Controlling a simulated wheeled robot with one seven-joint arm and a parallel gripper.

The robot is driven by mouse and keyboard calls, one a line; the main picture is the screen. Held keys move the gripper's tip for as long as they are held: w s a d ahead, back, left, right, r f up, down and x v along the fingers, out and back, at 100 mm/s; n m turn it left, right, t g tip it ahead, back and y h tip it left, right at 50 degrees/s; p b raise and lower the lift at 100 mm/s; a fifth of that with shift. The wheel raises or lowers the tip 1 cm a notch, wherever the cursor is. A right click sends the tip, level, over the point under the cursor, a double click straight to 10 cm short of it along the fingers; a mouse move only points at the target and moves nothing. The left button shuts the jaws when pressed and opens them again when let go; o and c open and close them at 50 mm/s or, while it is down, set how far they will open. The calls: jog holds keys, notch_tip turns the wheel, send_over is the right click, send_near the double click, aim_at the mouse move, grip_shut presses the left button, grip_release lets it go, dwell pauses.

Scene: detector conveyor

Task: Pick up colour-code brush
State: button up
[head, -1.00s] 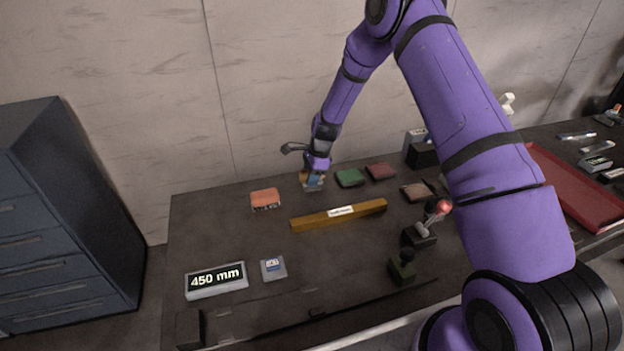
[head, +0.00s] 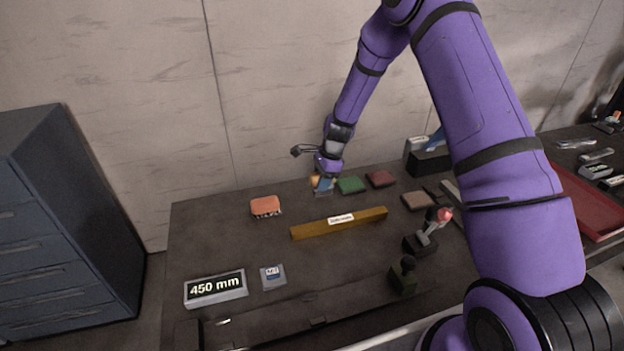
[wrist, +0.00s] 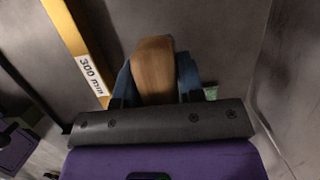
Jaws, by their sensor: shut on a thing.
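My gripper (head: 324,184) is at the back of the dark table, beside a green pad. It is shut on a tan, wooden-looking block, which I take for the colour-code brush (wrist: 154,68). In the wrist view the block sits between the two blue fingers and sticks out past them. In the head view only a small tan part of it (head: 315,181) shows by the fingers. Its underside is hidden, and I cannot tell whether it touches the table.
A yellow bar with a white label (head: 305,230) lies in front of my gripper. A 450 mm display (head: 215,288) and a joystick (head: 428,230) stand nearer.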

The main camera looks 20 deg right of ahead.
jog(key=s+d, duration=0.2)
jog(key=s, duration=0.1)
jog(key=s+d, duration=0.1)
jog(key=s, duration=0.3)
jog(key=s+d+r, duration=0.1)
jog(key=s+d, duration=0.1)
jog(key=s, duration=0.1)
jog(key=shift+s+d, duration=0.15)
jog(key=shift+d, duration=0.15)
jog(key=o, duration=0.4)
jog(key=shift+c, duration=1.3)
